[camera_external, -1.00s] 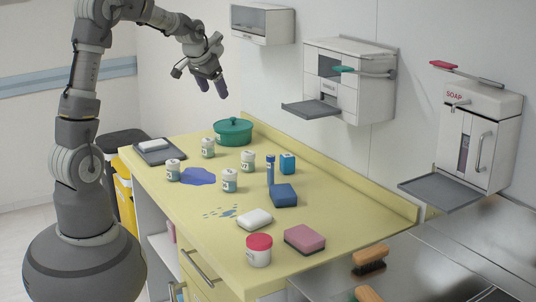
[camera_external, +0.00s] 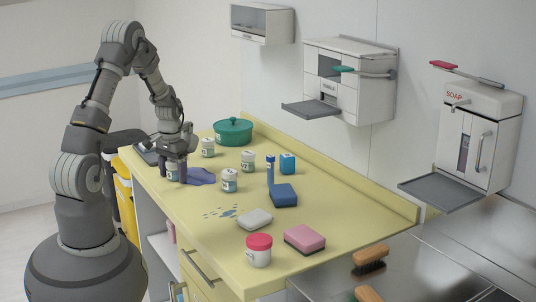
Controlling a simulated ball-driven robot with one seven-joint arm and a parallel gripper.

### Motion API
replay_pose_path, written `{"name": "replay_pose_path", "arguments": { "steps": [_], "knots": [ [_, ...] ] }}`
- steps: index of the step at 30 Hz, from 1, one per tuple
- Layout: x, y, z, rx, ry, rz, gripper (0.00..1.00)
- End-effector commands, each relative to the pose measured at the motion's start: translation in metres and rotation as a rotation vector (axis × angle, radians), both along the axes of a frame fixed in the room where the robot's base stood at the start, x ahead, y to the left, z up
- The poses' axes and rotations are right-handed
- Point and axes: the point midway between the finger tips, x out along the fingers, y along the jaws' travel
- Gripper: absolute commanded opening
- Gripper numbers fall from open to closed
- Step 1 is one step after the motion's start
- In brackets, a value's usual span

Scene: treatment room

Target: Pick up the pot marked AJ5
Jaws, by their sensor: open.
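Several small white pots with grey lids stand on the yellow counter (camera_external: 200,228). One pot (camera_external: 172,174) is at the left by the blue puddle, one (camera_external: 208,148) is farther back, one (camera_external: 247,162) is to the right and one (camera_external: 229,182) is nearer the middle. Their labels are too small to read surely, so I cannot tell which is marked AJ5. My gripper (camera_external: 173,178) points down over the left pot, with open fingers on either side of it. The gripper hides the pot's upper part. I cannot tell whether the fingers touch it.
The blue puddle (camera_external: 203,176) lies right beside the left pot. A green lidded pot (camera_external: 233,131) stands behind. A dark tray (camera_external: 147,156) is partly hidden behind my arm.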

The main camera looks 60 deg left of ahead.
Motion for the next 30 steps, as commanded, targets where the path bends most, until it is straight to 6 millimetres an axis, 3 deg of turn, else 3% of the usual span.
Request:
{"name": "replay_pose_path", "arguments": {
  "steps": [4,12,22,30],
  "knots": [
    [0.000,0.000,0.002,0.000,-0.001,0.000,0.79],
    [0.000,0.000,0.002,0.001,-0.002,0.000,0.19],
    [0.001,0.000,0.006,0.002,-0.002,0.000,0.19],
    [0.001,0.000,0.037,0.002,-0.002,-0.001,0.19]
  ]
}}
